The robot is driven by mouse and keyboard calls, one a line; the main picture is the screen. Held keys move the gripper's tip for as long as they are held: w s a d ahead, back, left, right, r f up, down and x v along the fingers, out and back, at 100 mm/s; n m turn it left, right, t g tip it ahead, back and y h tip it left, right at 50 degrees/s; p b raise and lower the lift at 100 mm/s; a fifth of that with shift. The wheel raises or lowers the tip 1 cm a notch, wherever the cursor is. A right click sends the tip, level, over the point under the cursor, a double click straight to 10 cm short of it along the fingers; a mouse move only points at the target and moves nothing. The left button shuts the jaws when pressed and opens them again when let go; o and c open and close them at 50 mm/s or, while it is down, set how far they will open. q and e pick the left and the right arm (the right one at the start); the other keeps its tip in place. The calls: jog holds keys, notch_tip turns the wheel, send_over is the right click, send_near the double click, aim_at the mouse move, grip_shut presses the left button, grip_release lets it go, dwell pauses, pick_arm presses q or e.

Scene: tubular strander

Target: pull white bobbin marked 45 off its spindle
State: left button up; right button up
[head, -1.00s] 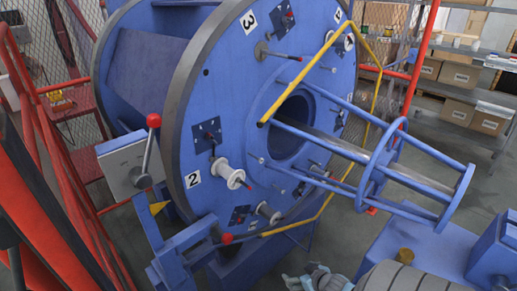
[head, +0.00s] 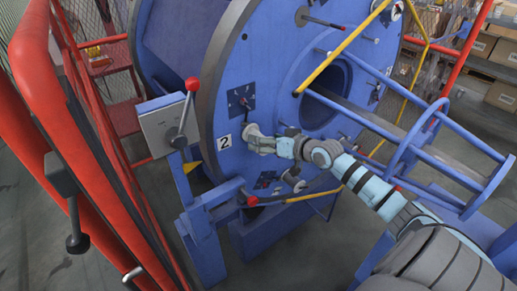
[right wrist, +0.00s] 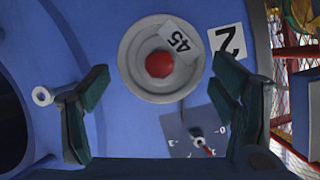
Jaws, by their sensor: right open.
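The white bobbin marked 45 (right wrist: 137,72) sits on its spindle on the face of the blue disc (right wrist: 115,130), with a red knob (right wrist: 160,64) at its middle and a 45 tag (right wrist: 180,40) on it. In the head view the bobbin (head: 255,133) shows beside the number 2 plate, partly covered by my right gripper (head: 272,146). In the right wrist view my right gripper (right wrist: 163,85) is open, its fingers to the left and right of the bobbin's lower side. I cannot tell whether they touch it. My left gripper is not in view.
A number 2 plate (right wrist: 226,41) and a dial plate (right wrist: 195,133) lie close to the bobbin. A red-knobbed lever (head: 184,115) stands left of the disc. A yellow bar (head: 340,47) and blue cage rods (head: 430,135) are to the right. A red railing (head: 95,130) fills the left.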

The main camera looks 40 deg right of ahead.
aim_at(252, 129)
jog(key=x, duration=0.5)
jog(key=shift+w+r+b, duration=0.1)
jog(key=shift+r+b, duration=0.1)
jog(key=shift+b, duration=0.1)
jog(key=shift+c, duration=0.5)
grip_shut()
